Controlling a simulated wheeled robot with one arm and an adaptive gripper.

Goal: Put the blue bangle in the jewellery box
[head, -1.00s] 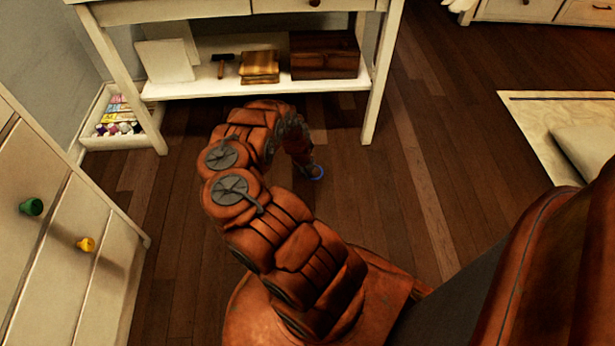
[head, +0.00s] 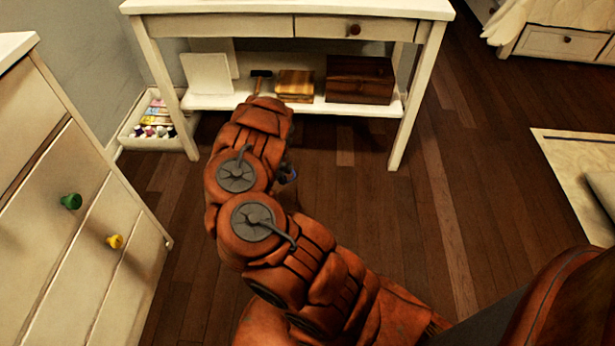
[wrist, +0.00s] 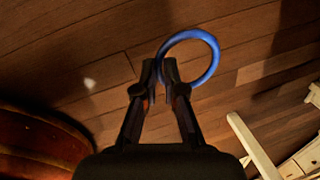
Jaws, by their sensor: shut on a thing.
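The blue bangle (wrist: 217,60) is a thin ring. In the wrist view my gripper (wrist: 160,68) is shut on its near-left edge, and the ring sticks out beyond the fingertips, with wooden floor behind it. In the head view my arm hides most of the gripper, and only a small bluish bit shows beside it. On the table's lower shelf are a dark brown wooden box (head: 360,82) and a smaller striped wooden box (head: 295,84). Both look closed. I cannot tell for sure which is the jewellery box.
A white table (head: 300,7) with the lower shelf stands ahead, its legs at either side. A white crate of small coloured items (head: 158,140) is left of it. A white dresser (head: 50,200) stands close on the left. A rug (head: 567,160) lies right. Floor between is clear.

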